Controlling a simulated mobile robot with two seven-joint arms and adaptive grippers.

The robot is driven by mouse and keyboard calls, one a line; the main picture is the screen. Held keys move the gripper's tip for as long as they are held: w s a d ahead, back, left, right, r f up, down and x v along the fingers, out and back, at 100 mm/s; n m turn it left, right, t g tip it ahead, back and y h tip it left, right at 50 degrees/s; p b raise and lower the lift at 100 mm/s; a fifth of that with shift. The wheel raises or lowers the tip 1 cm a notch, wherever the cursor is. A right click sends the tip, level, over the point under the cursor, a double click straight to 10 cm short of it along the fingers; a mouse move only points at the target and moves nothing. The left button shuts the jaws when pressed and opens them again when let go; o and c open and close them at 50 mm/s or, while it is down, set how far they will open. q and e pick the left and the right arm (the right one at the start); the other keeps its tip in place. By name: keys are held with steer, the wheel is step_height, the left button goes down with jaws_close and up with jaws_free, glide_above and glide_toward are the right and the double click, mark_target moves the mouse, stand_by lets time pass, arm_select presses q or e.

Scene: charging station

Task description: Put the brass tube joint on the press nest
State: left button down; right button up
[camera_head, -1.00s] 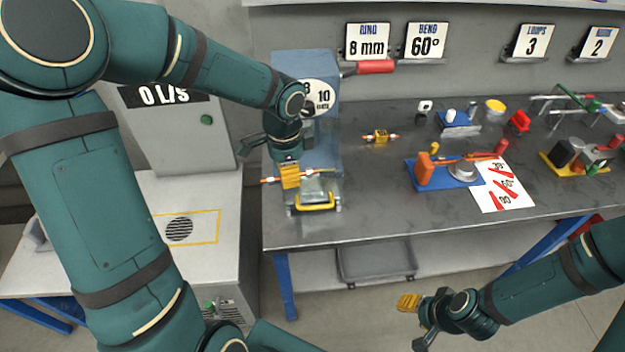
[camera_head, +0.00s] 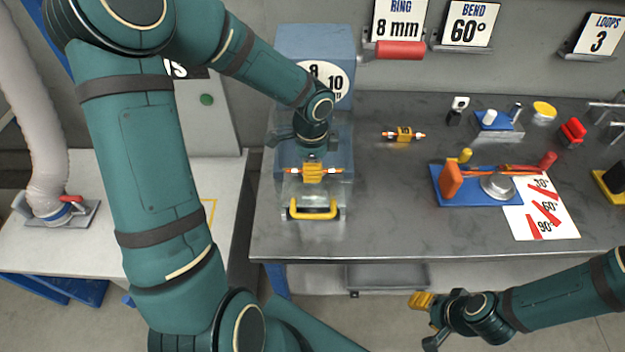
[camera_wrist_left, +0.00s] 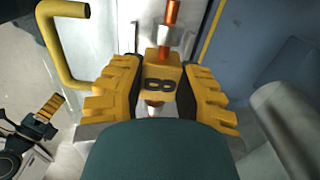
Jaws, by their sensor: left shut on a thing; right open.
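My left gripper (camera_head: 313,172) is shut on a brass tube joint (camera_head: 312,168) with orange tube ends out on both sides. In the left wrist view the held joint (camera_wrist_left: 161,80) is a yellow block marked 8 between the yellow fingers (camera_wrist_left: 160,92). The gripper is over the front of the blue press (camera_head: 316,60), behind its yellow handle (camera_head: 314,212). The press nest is hidden or not clear under the gripper; I cannot tell whether the joint touches it. My right gripper (camera_head: 424,318) is open and empty in front of the bench.
A second similar joint (camera_head: 404,134) lies on the bench (camera_head: 390,225) right of the press. A blue bending fixture (camera_head: 480,188) and an angle card (camera_head: 541,212) stand further right. A clear guard (camera_head: 345,150) surrounds the press front.

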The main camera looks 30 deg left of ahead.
arm_select(q)
steer(key=shift+f+b, duration=0.6)
steer(key=shift+f, duration=1.5)
steer(key=shift+f, duration=0.15)
steer(key=c, duration=0.7)
jaws_free()
steer(key=shift+c, duration=0.2)
steer(key=shift+r, duration=0.45)
step_height(320, 180, up, 12)
steer(key=p, duration=0.3)
steer(key=shift+f, duration=0.25)
